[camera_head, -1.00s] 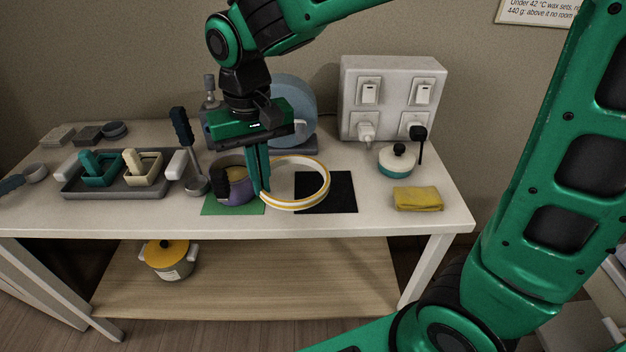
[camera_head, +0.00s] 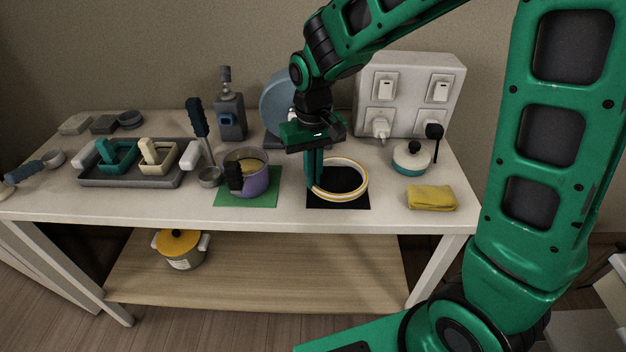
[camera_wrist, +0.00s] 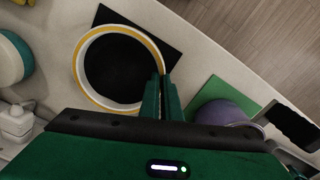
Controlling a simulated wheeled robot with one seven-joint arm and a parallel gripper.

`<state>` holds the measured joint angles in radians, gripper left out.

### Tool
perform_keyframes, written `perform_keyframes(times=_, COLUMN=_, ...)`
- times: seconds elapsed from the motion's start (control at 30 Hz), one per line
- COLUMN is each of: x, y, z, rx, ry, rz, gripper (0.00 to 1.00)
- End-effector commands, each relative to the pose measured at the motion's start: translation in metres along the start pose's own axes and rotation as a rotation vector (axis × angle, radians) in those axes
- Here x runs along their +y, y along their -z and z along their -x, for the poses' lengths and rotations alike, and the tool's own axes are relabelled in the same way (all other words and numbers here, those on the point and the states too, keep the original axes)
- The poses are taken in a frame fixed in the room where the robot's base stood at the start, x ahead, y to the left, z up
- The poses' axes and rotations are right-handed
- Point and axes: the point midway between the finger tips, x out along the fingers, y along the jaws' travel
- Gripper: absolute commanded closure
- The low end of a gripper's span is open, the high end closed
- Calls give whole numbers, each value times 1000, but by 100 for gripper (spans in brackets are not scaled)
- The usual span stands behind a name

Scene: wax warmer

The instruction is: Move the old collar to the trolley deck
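The collar is a white ring with a yellow band (camera_head: 366,180), over the black mat (camera_head: 318,203) on the table. It also shows in the wrist view (camera_wrist: 79,72), where its opening frames the mat. My gripper (camera_head: 316,184) points down at the ring's left side in the head view. Its two fingers (camera_wrist: 161,82) are close together on the ring's wall, shut on it. I cannot tell whether the ring touches the mat or hangs just above it. I cannot identify the trolley deck with certainty; a pale surface (camera_head: 590,328) shows at the lower right.
A purple pot (camera_head: 262,182) stands on a green mat (camera_head: 228,200) left of the ring. A blue disc-shaped thing (camera_head: 275,103) and a white socket box (camera_head: 409,75) stand behind. A teal-and-white lidded pot (camera_head: 411,160) and yellow cloth (camera_head: 432,198) lie to the right.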

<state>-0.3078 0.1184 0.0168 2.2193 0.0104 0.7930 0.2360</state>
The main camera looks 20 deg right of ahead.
Motion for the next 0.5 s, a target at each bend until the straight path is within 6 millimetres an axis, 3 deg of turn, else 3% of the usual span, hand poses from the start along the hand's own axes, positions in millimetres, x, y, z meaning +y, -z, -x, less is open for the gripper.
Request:
perform_keyframes(times=0.13, x=0, y=0, z=-15, rx=0, ry=0, rz=0, gripper=100)
perform_keyframes(times=0.5, x=0, y=0, z=-19, rx=0, ry=0, rz=0, gripper=100)
